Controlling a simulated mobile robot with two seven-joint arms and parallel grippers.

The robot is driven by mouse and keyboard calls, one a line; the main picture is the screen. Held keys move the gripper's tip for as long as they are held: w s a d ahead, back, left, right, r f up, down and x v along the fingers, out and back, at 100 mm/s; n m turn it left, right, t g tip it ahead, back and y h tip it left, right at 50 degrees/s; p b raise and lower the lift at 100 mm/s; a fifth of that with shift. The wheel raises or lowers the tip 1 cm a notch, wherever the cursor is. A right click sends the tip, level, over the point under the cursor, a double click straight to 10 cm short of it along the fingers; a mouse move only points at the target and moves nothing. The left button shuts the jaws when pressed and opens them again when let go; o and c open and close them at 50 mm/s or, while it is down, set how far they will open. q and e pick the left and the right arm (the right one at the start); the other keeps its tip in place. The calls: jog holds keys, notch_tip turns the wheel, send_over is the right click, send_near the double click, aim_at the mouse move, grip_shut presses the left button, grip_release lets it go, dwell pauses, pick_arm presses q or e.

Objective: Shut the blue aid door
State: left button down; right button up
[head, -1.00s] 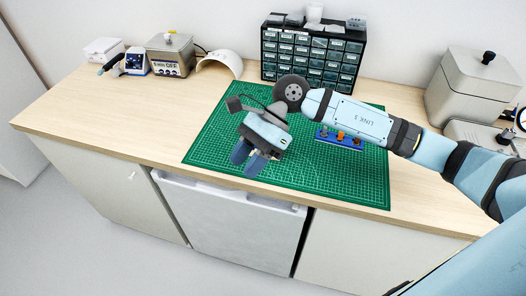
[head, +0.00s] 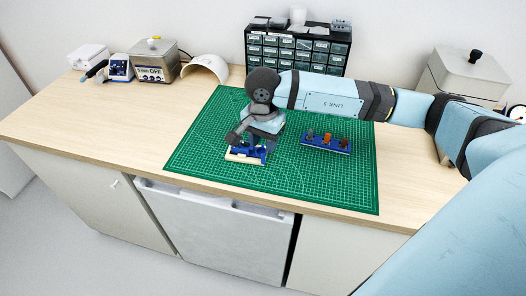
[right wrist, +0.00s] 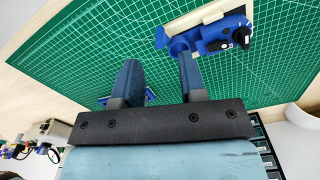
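The blue aid (right wrist: 212,38) lies by a cream holder (right wrist: 205,14) in the right wrist view, with a dark knob-like part at its right end. A small blue piece (right wrist: 161,38) sticks out from its left end; I cannot tell for sure that it is the door. In the head view the cream holder (head: 240,157) shows on the mat, with the aid partly hidden by my right gripper (head: 258,146). The fingers of my right gripper (right wrist: 158,62) are apart with only mat seen between them. The right finger's tip is close to the aid; contact is unclear. My left gripper is not in view.
A green cutting mat (head: 300,180) covers the bench middle. A blue rack with brown and orange pieces (head: 326,142) stands to the right. A drawer cabinet (head: 300,50) is behind. A grey metal box (head: 155,60) and white arch (head: 205,67) stand at left.

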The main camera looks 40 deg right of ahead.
aim_at(261, 152)
jog(key=shift+f, duration=2.35)
grip_shut()
